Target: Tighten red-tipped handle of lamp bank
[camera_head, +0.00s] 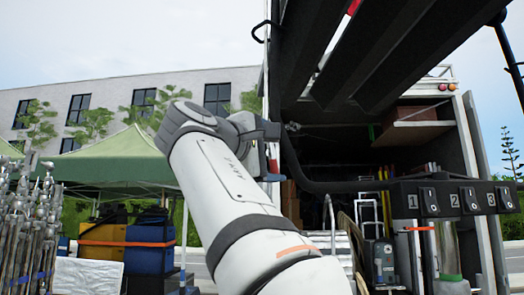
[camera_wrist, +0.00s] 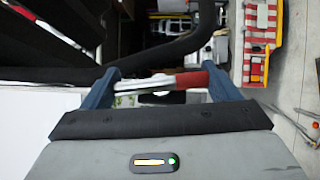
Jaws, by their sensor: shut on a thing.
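The red-tipped handle (camera_wrist: 190,80) lies between the two blue-grey fingers of my gripper (camera_wrist: 162,78) in the wrist view. It is a silver lever with its red end at the right finger. My gripper is shut on this handle. The black lamp bank (camera_head: 372,58) hangs at the top of the head view, above and right of my arm. Its dark frame also fills the upper left of the wrist view (camera_wrist: 40,50).
A black bar curves to a box with numbered switches (camera_head: 455,198) at the right. The open truck (camera_head: 480,190) stands behind. Metal stands (camera_head: 25,225) and a green canopy (camera_head: 105,165) with cases are at the left. Red-and-white striped gear (camera_wrist: 262,40) lies below in the wrist view.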

